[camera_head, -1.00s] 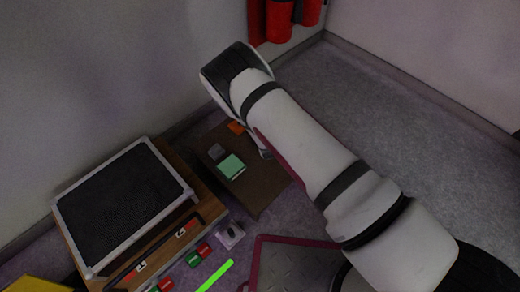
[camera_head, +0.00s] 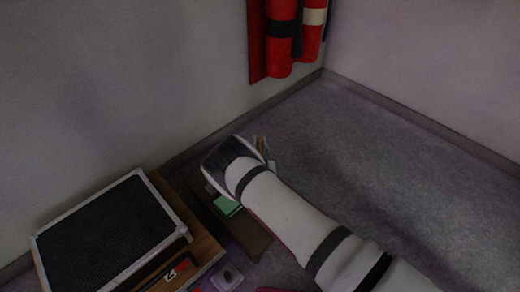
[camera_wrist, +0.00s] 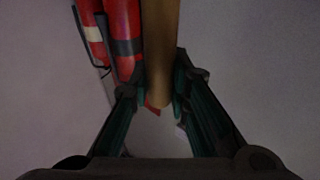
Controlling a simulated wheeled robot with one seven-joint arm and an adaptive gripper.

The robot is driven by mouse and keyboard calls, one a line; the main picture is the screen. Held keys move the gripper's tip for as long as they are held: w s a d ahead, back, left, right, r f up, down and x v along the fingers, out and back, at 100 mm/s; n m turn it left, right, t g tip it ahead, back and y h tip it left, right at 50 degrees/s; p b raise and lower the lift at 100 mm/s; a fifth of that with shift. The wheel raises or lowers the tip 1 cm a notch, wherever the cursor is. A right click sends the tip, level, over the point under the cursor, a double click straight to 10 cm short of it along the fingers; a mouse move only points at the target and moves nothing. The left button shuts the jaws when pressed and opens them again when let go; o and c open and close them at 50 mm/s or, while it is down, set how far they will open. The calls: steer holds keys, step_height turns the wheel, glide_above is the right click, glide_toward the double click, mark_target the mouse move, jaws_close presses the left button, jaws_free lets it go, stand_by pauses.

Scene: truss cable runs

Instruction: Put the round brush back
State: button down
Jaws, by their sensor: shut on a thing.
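In the wrist view my gripper (camera_wrist: 163,98) is shut on a tan wooden handle (camera_wrist: 160,45), which I take to be the round brush's. The handle runs from the top edge down between the fingers, its rounded end near the fingertips. The bristles are not in view. In the head view my arm's wrist end is over the low brown table (camera_head: 247,236) by the wall, and my gripper is hidden behind it. Thin upright pieces (camera_head: 263,147) show just past the wrist; I cannot tell what they are.
A green block (camera_head: 227,206) sits on the brown table, partly covered by my arm. A black mesh-topped case (camera_head: 110,235) stands on a wooden bench (camera_head: 207,245) at left. Red extinguishers (camera_head: 283,45) hang on the wall. Grey floor at right is clear.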

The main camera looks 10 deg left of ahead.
steer(key=shift+f, duration=0.55)
steer(key=c, duration=1.5)
jaws_free()
steer(key=p+v, duration=0.4)
steer(key=v, duration=0.8)
steer(key=shift+p, duration=0.35)
